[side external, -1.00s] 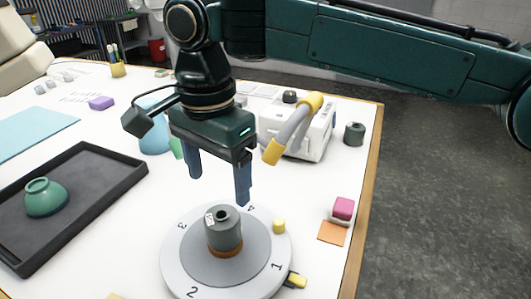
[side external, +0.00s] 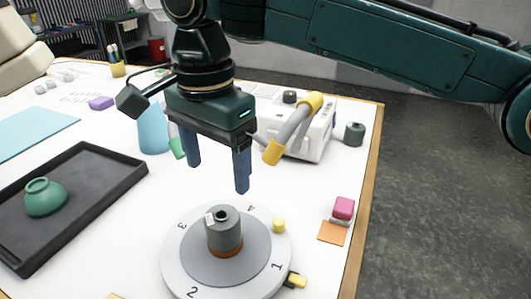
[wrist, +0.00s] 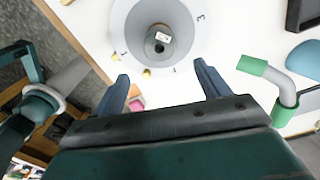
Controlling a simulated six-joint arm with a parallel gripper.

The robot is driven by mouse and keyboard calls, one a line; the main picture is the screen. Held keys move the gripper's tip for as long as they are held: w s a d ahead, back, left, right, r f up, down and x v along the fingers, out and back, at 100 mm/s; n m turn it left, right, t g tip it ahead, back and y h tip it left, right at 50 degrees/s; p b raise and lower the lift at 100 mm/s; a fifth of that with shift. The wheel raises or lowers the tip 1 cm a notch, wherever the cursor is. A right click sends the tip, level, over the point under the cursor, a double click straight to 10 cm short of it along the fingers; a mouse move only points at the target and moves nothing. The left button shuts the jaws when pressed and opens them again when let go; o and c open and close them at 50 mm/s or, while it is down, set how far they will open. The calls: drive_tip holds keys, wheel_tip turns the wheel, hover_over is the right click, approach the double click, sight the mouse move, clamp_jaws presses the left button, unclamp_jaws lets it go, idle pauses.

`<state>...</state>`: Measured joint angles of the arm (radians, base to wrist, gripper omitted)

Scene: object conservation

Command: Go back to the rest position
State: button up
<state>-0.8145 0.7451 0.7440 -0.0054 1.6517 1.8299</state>
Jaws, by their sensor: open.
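My gripper (side external: 216,172) is open and empty, in the air above and behind the round turntable (side external: 177,262). A small grey-green jar (side external: 225,234) with a dark hole in its top, a white label and a brown base stands upright at the turntable's centre. My gripper is apart from it. In the wrist view the jar (wrist: 158,45) shows beyond my open fingers (wrist: 162,88), on the turntable (wrist: 125,22).
A dark tray (side external: 72,229) with a green bowl (side external: 45,198) lies at left. A pink block (side external: 343,207) and orange square (side external: 333,232) lie at right, near the table edge. A blue cylinder (side external: 153,132) stands behind.

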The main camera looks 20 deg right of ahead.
drive_tip(key=d+r, duration=0.3)
drive_tip(key=w+d+r+n+t+y, duration=0.1)
drive_tip(key=d+r, duration=0.2)
drive_tip(key=d+r+t, duration=0.1)
drive_tip(key=d+r, duration=0.2)
drive_tip(key=shift+w+r+n+y, duration=0.15)
drive_tip(key=shift+r+n+y, duration=0.15)
drive_tip(key=shift+r+y, duration=0.1)
drive_tip(key=s+d+f+n+t, duration=0.1)
drive_tip(key=s+d+n, duration=0.35)
drive_tip(key=d, duration=0.85)
drive_tip(key=s+d+f+n+t, duration=0.1)
drive_tip(key=s+d+n+t, duration=0.1)
drive_tip(key=s+d, duration=0.8)
drive_tip(key=s+d+f+n+h, duration=0.1)
drive_tip(key=s+d+f+n, duration=0.2)
drive_tip(key=s+d+f, duration=0.5)
drive_tip(key=shift+s+d+f+t+h, duration=0.3)
drive_tip(key=shift+s+d+f+h, duration=0.1)
drive_tip(key=shift+d+f, duration=0.6)
drive_tip(key=shift+d+r+n, duration=0.1)
drive_tip(key=shift+n, duration=0.15)
